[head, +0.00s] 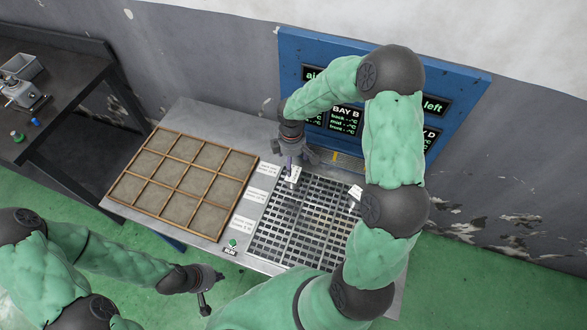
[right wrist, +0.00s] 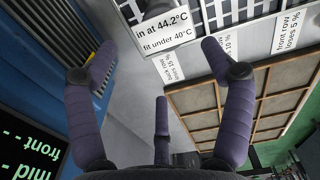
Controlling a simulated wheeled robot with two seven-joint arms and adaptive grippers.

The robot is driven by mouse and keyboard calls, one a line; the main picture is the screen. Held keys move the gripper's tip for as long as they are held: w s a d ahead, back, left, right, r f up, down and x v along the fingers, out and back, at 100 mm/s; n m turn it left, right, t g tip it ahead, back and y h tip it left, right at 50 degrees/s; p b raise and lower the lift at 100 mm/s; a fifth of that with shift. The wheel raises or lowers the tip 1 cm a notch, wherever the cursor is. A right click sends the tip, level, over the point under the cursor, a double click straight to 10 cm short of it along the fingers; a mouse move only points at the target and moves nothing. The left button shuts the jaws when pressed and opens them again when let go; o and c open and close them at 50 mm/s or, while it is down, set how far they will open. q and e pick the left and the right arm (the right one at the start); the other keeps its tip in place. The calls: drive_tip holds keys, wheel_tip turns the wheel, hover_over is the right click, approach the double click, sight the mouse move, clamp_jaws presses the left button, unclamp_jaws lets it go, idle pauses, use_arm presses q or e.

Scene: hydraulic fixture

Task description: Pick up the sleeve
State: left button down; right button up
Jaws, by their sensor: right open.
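A white tag (right wrist: 165,35) reading "in at 44.2°C, fit under 40°C" shows at the top of the right wrist view. The part it belongs to is mostly hidden or cut off, so I cannot clearly make out the sleeve. In the head view a small tag (head: 293,175) stands at the back left of the slotted grid (head: 285,250), just below my right gripper (head: 289,160). My right gripper (right wrist: 160,70) has its fingers spread with nothing between them. My left gripper (head: 207,292) hangs in front of the table, away from the grid; its fingers are too small to read.
A second tagged item (head: 355,192) stands on the grid's right, beside my right arm. A wooden tray with several empty compartments (head: 222,238) lies left of the grid. A green button (head: 233,243) is at the front edge. A blue display board (head: 290,60) stands behind.

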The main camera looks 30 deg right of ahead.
sight(293, 174)
wheel_tip(293, 174, down, 5)
drive_tip(key=shift+s+f+b, duration=0.1)
drive_tip(key=shift+f+b, duration=0.1)
drive_tip(key=shift+b, duration=0.4)
drive_tip(key=f, duration=0.2)
drive_tip(key=s+f+b, duration=0.1)
drive_tip(key=f, duration=0.1)
drive_tip(key=shift+a+f, duration=0.1)
drive_tip(key=shift+f, duration=0.4)
drive_tip(key=c, duration=1.7)
